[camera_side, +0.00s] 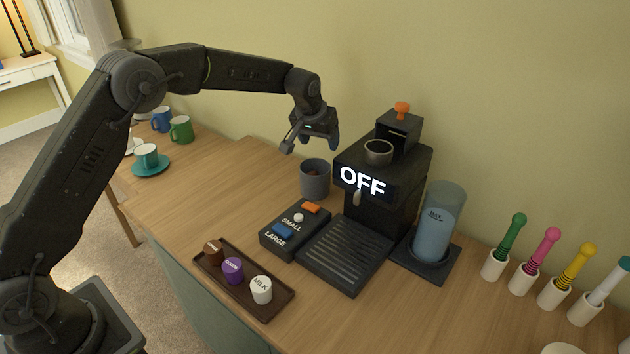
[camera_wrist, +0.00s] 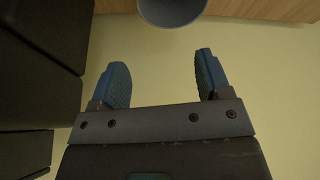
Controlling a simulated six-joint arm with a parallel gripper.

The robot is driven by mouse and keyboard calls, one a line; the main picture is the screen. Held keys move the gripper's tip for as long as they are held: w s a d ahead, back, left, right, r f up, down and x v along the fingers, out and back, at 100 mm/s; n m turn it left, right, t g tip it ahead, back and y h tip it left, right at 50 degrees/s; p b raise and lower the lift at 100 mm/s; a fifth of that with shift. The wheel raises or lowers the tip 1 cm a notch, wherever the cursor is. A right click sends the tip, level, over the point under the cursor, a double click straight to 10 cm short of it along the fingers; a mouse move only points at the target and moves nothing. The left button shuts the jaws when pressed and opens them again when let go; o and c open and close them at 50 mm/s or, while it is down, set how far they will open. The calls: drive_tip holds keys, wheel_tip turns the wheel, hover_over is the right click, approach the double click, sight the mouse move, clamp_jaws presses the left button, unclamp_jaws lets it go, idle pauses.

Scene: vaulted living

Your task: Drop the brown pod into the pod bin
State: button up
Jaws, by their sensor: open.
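The brown pod (camera_side: 213,251) stands at the left end of the dark wooden tray (camera_side: 265,307), beside a purple pod (camera_side: 233,270) and a white pod marked MILK (camera_side: 261,289). The pod bin, a grey round cup (camera_side: 315,181), stands left of the coffee machine; something reddish-brown shows inside it, too small to make out. The bin's rim also shows at the top of the wrist view (camera_wrist: 172,14). My gripper (camera_side: 311,146) is open and empty, in the air above the bin. Its two blue fingertips (camera_wrist: 162,75) are apart in the wrist view.
The coffee machine (camera_side: 382,170) reads OFF, with a SMALL/LARGE button box (camera_side: 291,232) in front. A water tank (camera_side: 437,224) and several coloured-handled tools in white holders stand to the right. Mugs and a teal cup (camera_side: 147,156) are at the back left. Table left of the bin is clear.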

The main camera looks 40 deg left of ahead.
drive_tip(key=a+v, duration=0.1)
drive_tip(key=v, duration=1.2)
drive_tip(key=shift+d+r, duration=0.45)
drive_tip(key=shift+d, duration=0.05)
drive_tip(key=s+r+m, duration=0.1)
drive_tip(key=s+r, duration=0.2)
drive_tip(key=s, duration=0.6)
drive_tip(key=s+r, duration=0.3)
drive_tip(key=s, duration=0.7)
drive_tip(key=s+f+m, duration=0.1)
drive_tip(key=s+f, duration=0.2)
drive_tip(key=s, duration=0.6)
drive_tip(key=s+d+f+t, duration=0.1)
drive_tip(key=s+f, duration=0.2)
drive_tip(key=s, duration=0.5)
drive_tip(key=shift+s+f+m+h, duration=0.4)
